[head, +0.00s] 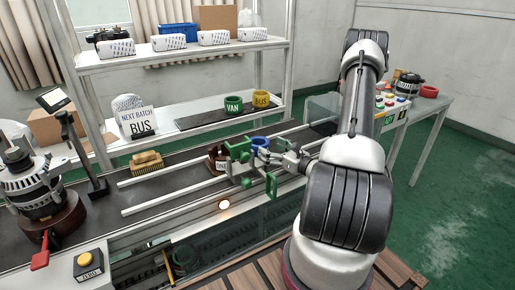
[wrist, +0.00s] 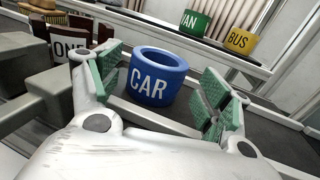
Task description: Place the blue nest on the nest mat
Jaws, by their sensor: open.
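The blue nest (head: 259,143) is a ring-shaped cup marked CAR. It stands upright over the dark conveyor, near the pale rails. In the wrist view the blue nest (wrist: 157,78) sits between my gripper's green finger pads, with a gap visible on each side. My gripper (head: 256,167) is open, and its fingers (wrist: 160,88) hold nothing. A dark mat (head: 195,121), which looks like the nest mat, lies on the lower shelf behind the conveyor. The green VAN nest (head: 234,106) and yellow BUS nest (head: 261,99) stand at its right part.
A brown piece labelled ONE (wrist: 68,50) stands left of the blue nest. A brush (head: 147,162) lies on the conveyor. A NEXT BATCH BUS sign (head: 138,121) stands left of the mat. The mat's left part is clear.

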